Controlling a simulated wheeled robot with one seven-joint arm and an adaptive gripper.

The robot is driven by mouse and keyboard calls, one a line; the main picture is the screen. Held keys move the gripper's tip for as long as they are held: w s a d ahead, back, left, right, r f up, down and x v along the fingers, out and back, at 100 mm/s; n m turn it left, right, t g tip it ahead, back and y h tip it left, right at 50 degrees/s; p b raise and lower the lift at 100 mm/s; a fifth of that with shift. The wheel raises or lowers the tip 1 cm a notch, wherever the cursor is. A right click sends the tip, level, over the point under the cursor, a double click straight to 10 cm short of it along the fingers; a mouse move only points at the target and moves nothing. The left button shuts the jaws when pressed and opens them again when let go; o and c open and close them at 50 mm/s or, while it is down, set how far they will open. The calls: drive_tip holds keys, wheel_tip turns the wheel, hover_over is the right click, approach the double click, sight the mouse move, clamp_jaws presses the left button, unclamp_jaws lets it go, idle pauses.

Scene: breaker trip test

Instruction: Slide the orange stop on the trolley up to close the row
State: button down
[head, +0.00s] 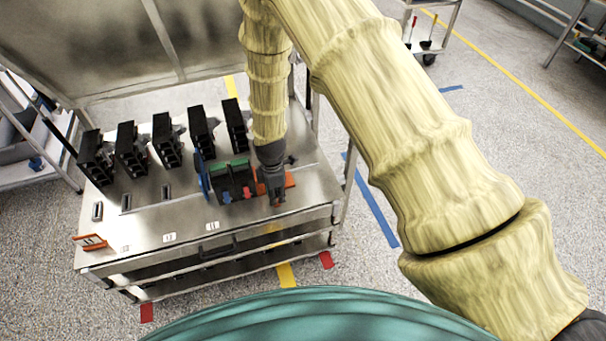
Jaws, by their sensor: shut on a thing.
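The trolley (150,226) has a metal top. A short row of dark breakers with green tops (229,172) stands near its right end, with a blue plate (204,176) at the row's left end. The orange stop (290,180) is at the right end of the row, partly hidden by my gripper. My gripper (277,203) points down and is shut on the orange stop, close beside the row's right side. Whether the stop touches the last breaker is hidden.
Several black breaker units (131,150) stand in a line farther back on the trolley top. An orange bracket (91,241) sits at the front left corner. Small slots and white labels (169,237) lie along the front. A clear panel rises behind.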

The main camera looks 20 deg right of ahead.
drive_tip(key=shift+a, duration=1.3)
drive_tip(key=c, duration=1.1)
unclamp_jaws()
drive_tip(key=shift+o, duration=0.2)
wheel_tip(320, 180, up, 12)
drive_tip(key=s+d+f+m, duration=0.5)
drive_tip(key=s+f, duration=0.4)
drive_tip(key=f, duration=0.1)
drive_tip(key=s+d+f+m, duration=0.2)
drive_tip(key=s+d+m, duration=0.1)
drive_tip(key=s, duration=0.6)
drive_tip(key=s+d+f+m, duration=0.3)
drive_tip(key=s+m, duration=0.3)
drive_tip(key=s, duration=0.3)
drive_tip(key=s+d+f+m, duration=0.3)
drive_tip(key=s+d+m, duration=0.2)
drive_tip(key=s, duration=0.4)
drive_tip(key=shift+d+f, duration=0.25)
